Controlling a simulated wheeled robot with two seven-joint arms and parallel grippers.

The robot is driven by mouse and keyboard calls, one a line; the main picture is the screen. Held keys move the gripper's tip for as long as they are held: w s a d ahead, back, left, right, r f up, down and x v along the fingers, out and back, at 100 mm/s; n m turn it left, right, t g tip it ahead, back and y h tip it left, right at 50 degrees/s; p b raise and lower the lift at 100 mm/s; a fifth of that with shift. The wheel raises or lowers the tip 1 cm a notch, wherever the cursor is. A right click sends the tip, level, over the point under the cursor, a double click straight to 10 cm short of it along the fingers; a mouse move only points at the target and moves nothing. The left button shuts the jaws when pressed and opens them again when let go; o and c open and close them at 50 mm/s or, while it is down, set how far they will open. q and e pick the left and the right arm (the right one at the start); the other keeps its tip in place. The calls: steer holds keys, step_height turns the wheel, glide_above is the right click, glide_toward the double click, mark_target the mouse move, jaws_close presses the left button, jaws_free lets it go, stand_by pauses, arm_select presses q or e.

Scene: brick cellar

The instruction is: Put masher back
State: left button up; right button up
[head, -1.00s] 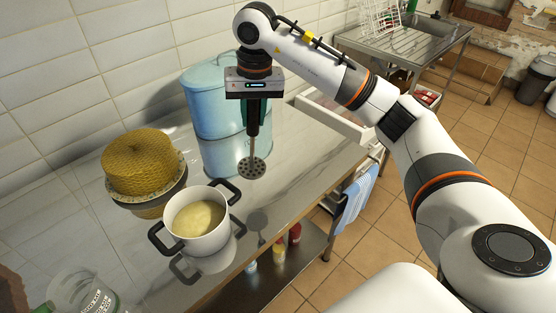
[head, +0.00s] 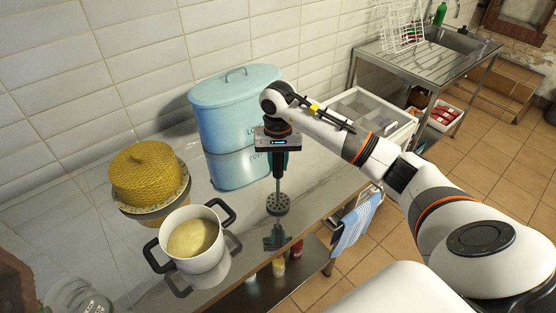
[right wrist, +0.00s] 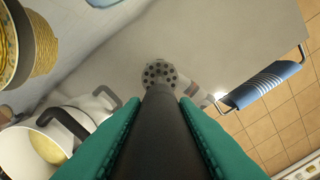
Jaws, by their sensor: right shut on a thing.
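The masher (head: 277,204) has a dark handle, a thin shaft and a round, perforated grey head. My right gripper (head: 279,158) is shut on its handle and holds it upright, head down, above the counter. Its reflection shows below it, apart from the head. In the right wrist view the masher head (right wrist: 159,74) shows beyond the dark handle, between the green fingers. The white pot (head: 193,240) of pale yellow mash stands to the left of the masher. A white open drawer (head: 372,112) with compartments is at the right, behind my right arm. My left gripper is out of view.
A blue lidded bin (head: 235,110) stands by the wall, close behind my right gripper. A yellow woven dome (head: 148,172) sits left of the pot. A glass jar (head: 78,300) is at the lower left. A blue towel (head: 355,222) hangs at the counter's front edge.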

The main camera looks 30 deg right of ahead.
steer(key=shift+a+f, duration=0.1)
steer(key=shift+f, duration=0.3)
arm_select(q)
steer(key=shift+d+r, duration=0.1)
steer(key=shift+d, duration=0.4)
arm_select(e)
steer(key=shift+f, duration=0.1)
steer(key=o, duration=1)
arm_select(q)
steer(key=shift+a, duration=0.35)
